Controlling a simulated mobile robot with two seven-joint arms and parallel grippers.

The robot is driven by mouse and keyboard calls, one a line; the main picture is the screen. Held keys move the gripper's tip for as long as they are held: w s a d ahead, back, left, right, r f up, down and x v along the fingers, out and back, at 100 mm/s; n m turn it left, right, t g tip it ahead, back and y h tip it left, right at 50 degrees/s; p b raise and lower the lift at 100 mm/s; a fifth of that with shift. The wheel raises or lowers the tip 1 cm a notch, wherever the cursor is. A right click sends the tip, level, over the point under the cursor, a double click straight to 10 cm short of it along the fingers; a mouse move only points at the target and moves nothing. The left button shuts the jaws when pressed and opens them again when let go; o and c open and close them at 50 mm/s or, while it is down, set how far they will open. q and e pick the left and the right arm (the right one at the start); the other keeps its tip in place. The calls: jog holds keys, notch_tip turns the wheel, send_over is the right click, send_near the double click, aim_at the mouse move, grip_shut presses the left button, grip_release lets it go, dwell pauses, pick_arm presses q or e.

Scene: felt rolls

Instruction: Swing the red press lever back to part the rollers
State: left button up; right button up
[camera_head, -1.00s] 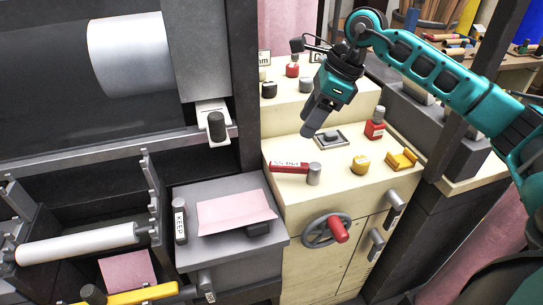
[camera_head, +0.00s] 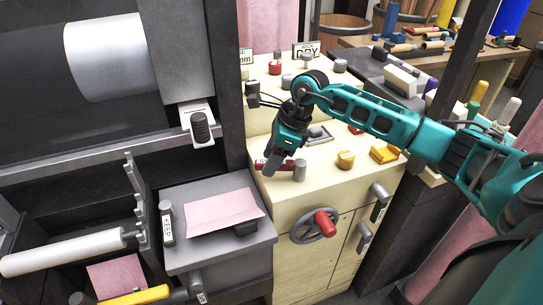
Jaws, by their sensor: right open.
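The red press lever (camera_head: 261,163) lies on the cream cabinet top (camera_head: 310,185), its red bar pointing left from a grey cylindrical pivot (camera_head: 300,170). My right gripper (camera_head: 270,168) is at the lever, its dark fingers pointing down and covering the middle of the red bar. It is open; whether the fingers touch the bar or straddle it cannot be told. The large white roller (camera_head: 108,60) is at the upper left, and a thinner white roller (camera_head: 65,250) is at the lower left. My left gripper is out of view.
A handwheel with a red handle (camera_head: 325,222) is on the cabinet front. A dark post (camera_head: 226,80) rises left of the lever. A grey table holds a pink felt sheet (camera_head: 224,212).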

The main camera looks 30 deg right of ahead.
grip_shut()
dwell(0.5)
